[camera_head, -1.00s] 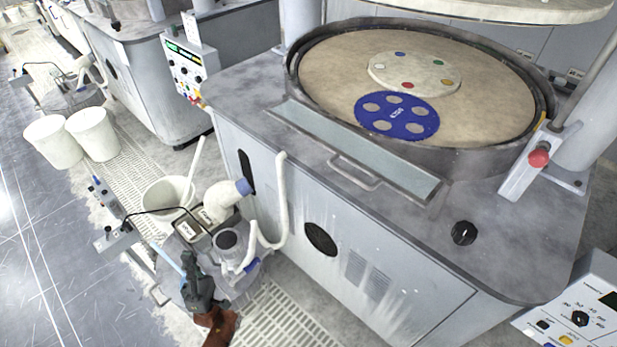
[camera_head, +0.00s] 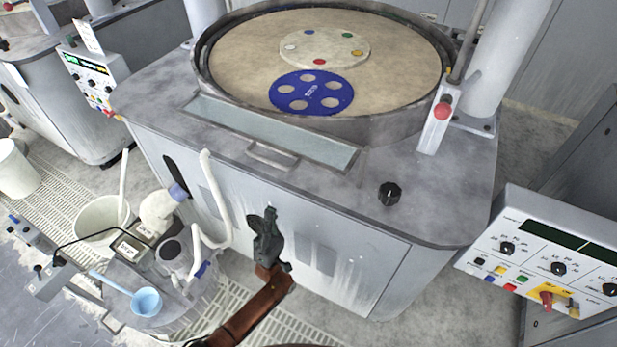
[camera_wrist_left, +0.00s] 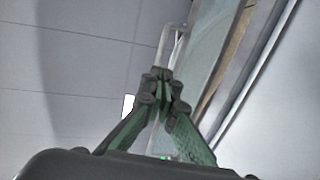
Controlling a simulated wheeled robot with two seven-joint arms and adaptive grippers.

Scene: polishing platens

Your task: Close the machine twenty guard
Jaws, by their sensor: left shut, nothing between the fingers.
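The guard is a long clear panel (camera_head: 232,117) in a grey frame. It lies low along the front of the round platen, on the machine's top. Its grey bar handle (camera_head: 268,158) sticks out over the front edge. My left gripper (camera_head: 269,210) is shut and empty, in front of the cabinet and below the handle in the picture, apart from it. In the left wrist view the shut fingertips (camera_wrist_left: 162,76) overlap the lower end of the handle (camera_wrist_left: 166,42), with the panel (camera_wrist_left: 205,45) beyond. No machine number is readable. My right gripper is not in view.
A blue carrier disc (camera_head: 311,105) lies on the beige platen (camera_head: 235,60). A red knob (camera_head: 442,111) and black dial (camera_head: 389,193) stand to the right. A control panel (camera_head: 548,255) is at lower right.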

